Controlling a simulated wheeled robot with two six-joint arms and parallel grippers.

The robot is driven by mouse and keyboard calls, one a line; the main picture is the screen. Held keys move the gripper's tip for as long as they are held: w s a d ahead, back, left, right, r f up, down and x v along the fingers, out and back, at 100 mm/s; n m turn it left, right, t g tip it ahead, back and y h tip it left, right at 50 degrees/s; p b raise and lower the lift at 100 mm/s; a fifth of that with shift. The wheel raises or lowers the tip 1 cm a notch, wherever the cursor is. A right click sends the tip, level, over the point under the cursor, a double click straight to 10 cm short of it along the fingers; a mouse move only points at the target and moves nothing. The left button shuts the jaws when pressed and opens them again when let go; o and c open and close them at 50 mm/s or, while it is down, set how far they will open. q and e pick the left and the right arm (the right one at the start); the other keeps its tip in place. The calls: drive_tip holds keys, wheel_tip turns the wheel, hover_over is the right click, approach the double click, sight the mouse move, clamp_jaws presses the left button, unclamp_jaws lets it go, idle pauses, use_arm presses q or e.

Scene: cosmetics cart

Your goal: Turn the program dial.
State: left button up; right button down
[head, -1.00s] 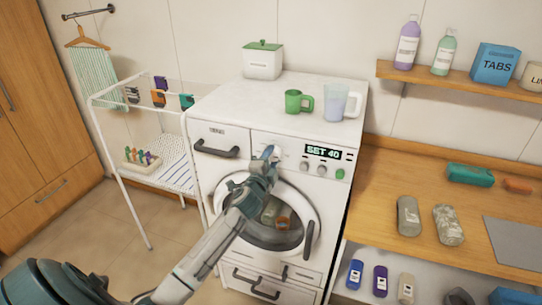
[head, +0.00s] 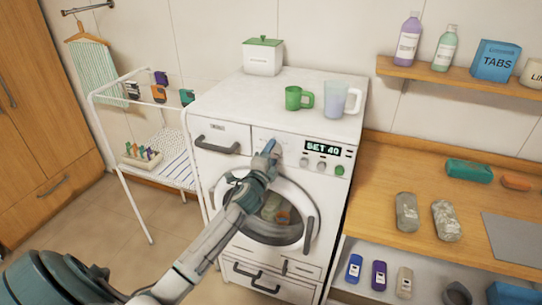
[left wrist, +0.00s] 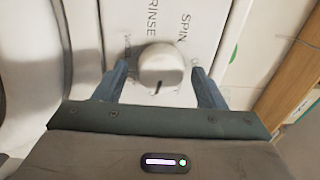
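The white program dial (left wrist: 162,66) sits on the washer's panel in the left wrist view, with a dark mark on its lower edge. The words RINSE and SPIN are printed near it. My left gripper (left wrist: 160,88) is open, with one blue finger on each side of the dial and a visible gap on both sides. In the head view, my left gripper (head: 268,149) is at the panel of the white washing machine (head: 225,180) and hides the dial. The display (head: 322,148) reads SET 40. My right gripper is not in view.
Small knobs (head: 313,163) and a green button (head: 339,170) are on the panel right of my gripper. A green mug (head: 293,98) and a clear jug (head: 335,100) stand on the washer top. A drying rack (head: 120,160) is at left, a wooden counter (head: 380,205) at right.

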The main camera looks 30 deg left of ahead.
use_arm(q)
drive_tip(key=shift+s+d+f, duration=0.1)
drive_tip(key=shift+s+f, duration=0.05)
drive_tip(key=shift+s, duration=0.3)
drive_tip(key=b+v, duration=0.4)
drive_tip(key=v, duration=0.5)
drive_tip(key=shift+s+b, duration=0.3)
drive_tip(key=shift+s, duration=0.15)
drive_tip(key=shift+d, duration=0.1)
